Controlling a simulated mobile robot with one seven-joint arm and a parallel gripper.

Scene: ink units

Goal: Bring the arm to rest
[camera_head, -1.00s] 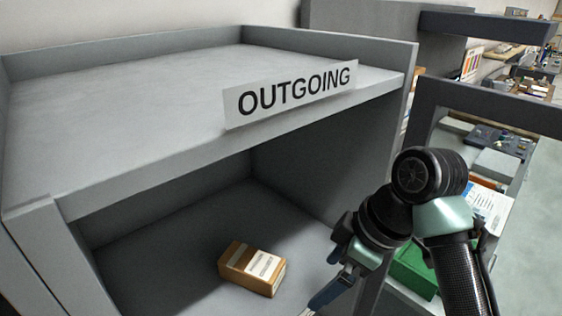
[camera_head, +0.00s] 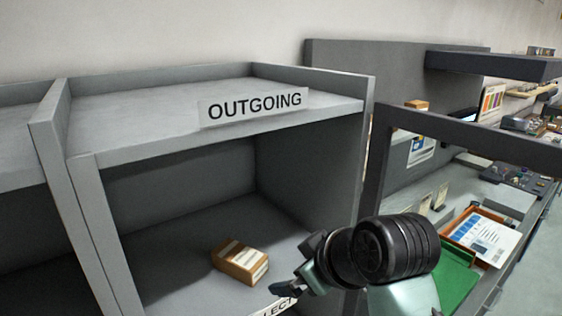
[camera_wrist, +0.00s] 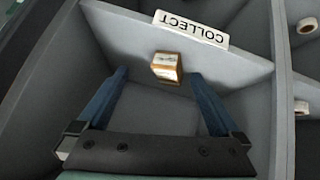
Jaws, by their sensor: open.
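My gripper (camera_head: 278,289) is at the lower middle of the head view, in front of the OUTGOING compartment. In the wrist view its two blue fingers (camera_wrist: 158,76) are spread wide apart with nothing held between them. My dark wrist joint and pale green arm link stand at the lower right of the head view. A brown and white box (camera_head: 240,262) lies on the compartment floor, left of the gripper and apart from it. In the wrist view the box (camera_wrist: 166,66) appears beyond the fingertips.
The grey OUTGOING shelf unit (camera_head: 318,107) has side walls close around the gripper. A COLLECT label (camera_wrist: 191,29) is on its front edge. To the right are a dark frame (camera_head: 470,128), a green tray (camera_head: 457,284), and an orange-rimmed tray (camera_head: 450,228) with papers.

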